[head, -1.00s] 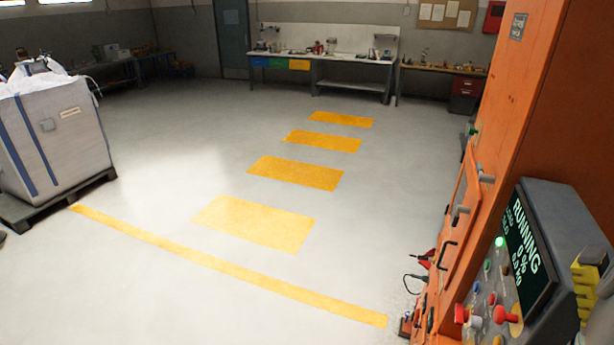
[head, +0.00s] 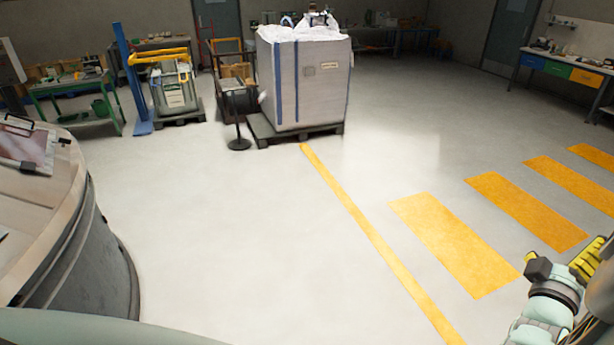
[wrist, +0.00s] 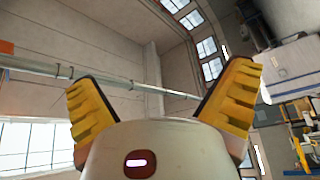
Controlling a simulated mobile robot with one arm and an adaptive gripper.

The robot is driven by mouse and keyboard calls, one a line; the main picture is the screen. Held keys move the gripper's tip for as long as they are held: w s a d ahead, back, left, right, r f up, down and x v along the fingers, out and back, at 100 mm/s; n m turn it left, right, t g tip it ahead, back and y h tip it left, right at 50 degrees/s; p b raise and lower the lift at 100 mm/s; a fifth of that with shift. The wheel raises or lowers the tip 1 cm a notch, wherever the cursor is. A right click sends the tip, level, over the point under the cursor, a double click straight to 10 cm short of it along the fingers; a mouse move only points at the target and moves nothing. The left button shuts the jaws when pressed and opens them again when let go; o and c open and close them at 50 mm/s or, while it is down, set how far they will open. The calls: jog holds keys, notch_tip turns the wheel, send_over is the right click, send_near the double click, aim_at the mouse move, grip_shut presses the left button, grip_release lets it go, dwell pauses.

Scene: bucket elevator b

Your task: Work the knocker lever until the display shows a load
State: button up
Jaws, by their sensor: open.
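The knocker lever is not in view now, and neither is the display. In the head view, part of my gripper (head: 588,258) shows at the lower right edge, over the floor and apart from anything else.
A white bulk bag (head: 312,85) stands on a dark pallet (head: 290,139) at the back. A round drum-like table (head: 75,235) is close on the left. A black post (head: 238,130) stands near the pallet. The floor between is clear, with yellow markings (head: 455,245).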

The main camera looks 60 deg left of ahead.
jog(key=w+d+f+n+g+h, duration=0.2)
jog(key=d+f+g+h, duration=0.35)
jog(key=f, duration=0.65)
jog(key=s+d+f+n+g+h, duration=0.25)
jog(key=s+d+g+h, duration=0.2)
jog(key=d+h, duration=0.4)
jog(key=s+d+r+m+g+h+b, duration=0.2)
jog(key=s+d+r+m+g+h, duration=0.2)
jog(key=s+d+r+g+h, duration=0.65)
jog(key=s+d+g+y+b, duration=0.2)
jog(key=s+d, duration=0.4)
jog(key=d, duration=0.5)
jog(key=shift+r+g+b, duration=0.15)
jog(key=shift+g+b, duration=0.6)
jog(key=shift+a+n, duration=0.1)
jog(key=shift+n, duration=0.15)
